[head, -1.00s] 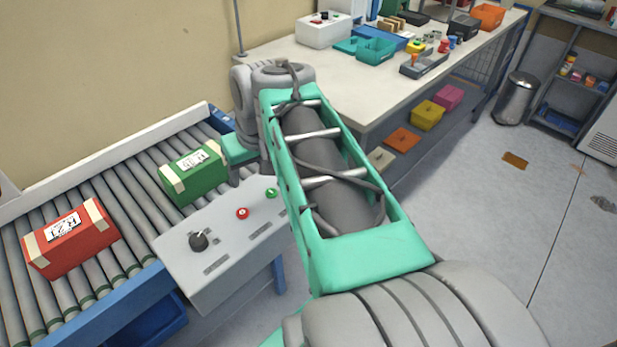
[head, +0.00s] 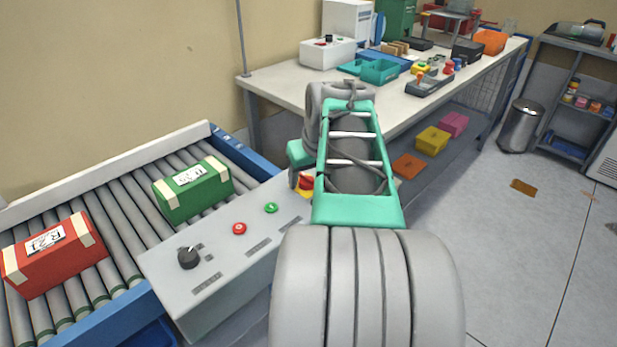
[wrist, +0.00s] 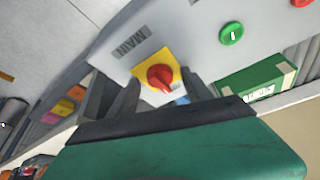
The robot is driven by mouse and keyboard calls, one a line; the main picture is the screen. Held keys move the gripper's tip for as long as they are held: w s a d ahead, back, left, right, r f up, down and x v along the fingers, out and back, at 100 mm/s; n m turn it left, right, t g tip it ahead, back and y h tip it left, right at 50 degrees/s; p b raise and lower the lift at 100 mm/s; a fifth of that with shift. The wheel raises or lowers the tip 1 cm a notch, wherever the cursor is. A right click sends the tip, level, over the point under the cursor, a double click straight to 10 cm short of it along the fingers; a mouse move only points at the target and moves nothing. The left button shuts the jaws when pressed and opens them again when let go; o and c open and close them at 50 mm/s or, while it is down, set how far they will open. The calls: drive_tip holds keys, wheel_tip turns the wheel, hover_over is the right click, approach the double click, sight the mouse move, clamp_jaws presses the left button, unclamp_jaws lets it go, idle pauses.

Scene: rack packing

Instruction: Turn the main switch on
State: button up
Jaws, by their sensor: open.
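The main switch (wrist: 160,77) is a red rotary knob on a yellow square plate, beside the label MAIN on the grey control panel (head: 215,262). In the head view the switch (head: 306,182) shows at the panel's right end, partly hidden by my arm. My gripper (wrist: 161,86) is open, with one dark finger to each side of the knob in the wrist view. I cannot tell how far the fingertips are from the panel or whether they touch the knob. The knob's exact setting is hard to read.
The panel also carries a green button (head: 271,208), a red button (head: 239,229) and a black selector knob (head: 188,258). Behind it, a green box (head: 193,190) and a red box (head: 54,255) sit on the roller conveyor. A cluttered workbench (head: 280,84) stands beyond my arm.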

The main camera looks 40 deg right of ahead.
drive_tip(key=shift+c, duration=0.2)
clamp_jaws()
idle(0.3)
drive_tip(key=shift+a+m, duration=0.1)
drive_tip(key=shift+m, duration=0.2)
drive_tip(key=m+h, duration=0.1)
drive_tip(key=m, duration=0.2)
drive_tip(key=shift+w+a+g, duration=0.15)
drive_tip(key=shift+g, duration=0.25)
drive_tip(key=m, duration=0.2)
drive_tip(key=m+g+h+p, duration=0.1)
drive_tip(key=m, duration=0.2)
drive_tip(key=shift+w+a+r, duration=0.1)
drive_tip(key=shift+w+r, duration=0.05)
drive_tip(key=m+g+h+p, duration=0.1)
drive_tip(key=m+g+p, duration=0.1)
drive_tip(key=m+p, duration=0.1)
drive_tip(key=shift+w+m, duration=0.15)
drive_tip(key=shift+m, duration=0.55)
drive_tip(key=m+g+p, duration=0.2)
drive_tip(key=m, duration=0.2)
drive_tip(key=shift+w+m, duration=0.15)
drive_tip(key=shift+m, duration=0.25)
